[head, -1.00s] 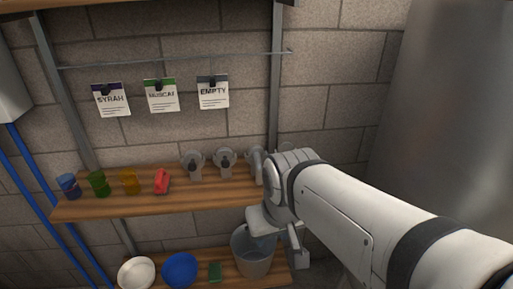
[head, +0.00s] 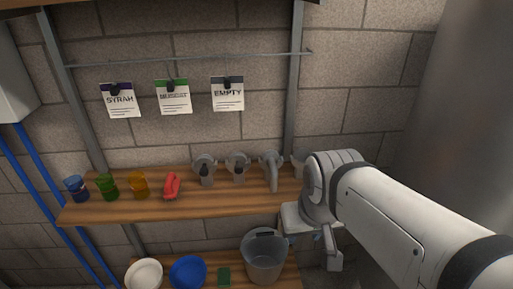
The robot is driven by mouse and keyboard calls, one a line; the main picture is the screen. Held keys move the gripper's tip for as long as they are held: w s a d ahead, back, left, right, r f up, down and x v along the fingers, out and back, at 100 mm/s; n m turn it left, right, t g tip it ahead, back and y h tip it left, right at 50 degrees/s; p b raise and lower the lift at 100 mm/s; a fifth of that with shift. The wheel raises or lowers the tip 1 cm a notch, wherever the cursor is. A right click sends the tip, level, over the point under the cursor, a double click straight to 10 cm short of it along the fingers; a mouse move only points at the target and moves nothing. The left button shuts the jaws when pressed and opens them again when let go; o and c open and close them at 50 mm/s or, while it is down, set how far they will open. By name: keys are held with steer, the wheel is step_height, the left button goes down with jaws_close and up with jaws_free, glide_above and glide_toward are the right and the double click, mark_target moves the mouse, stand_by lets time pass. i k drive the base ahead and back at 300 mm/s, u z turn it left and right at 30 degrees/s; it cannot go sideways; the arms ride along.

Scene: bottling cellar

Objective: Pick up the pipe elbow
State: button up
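A grey metal fitting with a bent, elbow-like shape (head: 270,171) stands on the wooden shelf, right of two grey valve-like fittings with dark handles. It looks like the pipe elbow. Another grey piece (head: 297,166) shows just right of it, partly hidden behind my arm. My gripper (head: 291,237) is below and right of the bent fitting, in front of the shelf's right end and near the bucket.
The upper shelf (head: 180,209) also holds blue, green and amber cups, a red object (head: 171,186) and two valve fittings (head: 205,171). Below are a white bowl (head: 144,273), a blue bowl (head: 188,271), a green pad (head: 224,276) and a grey bucket (head: 265,262). A large tank (head: 443,130) stands right.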

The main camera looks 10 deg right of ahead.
mark_target(270, 158)
steer(key=i, duration=0.85)
steer(key=z, duration=0.05)
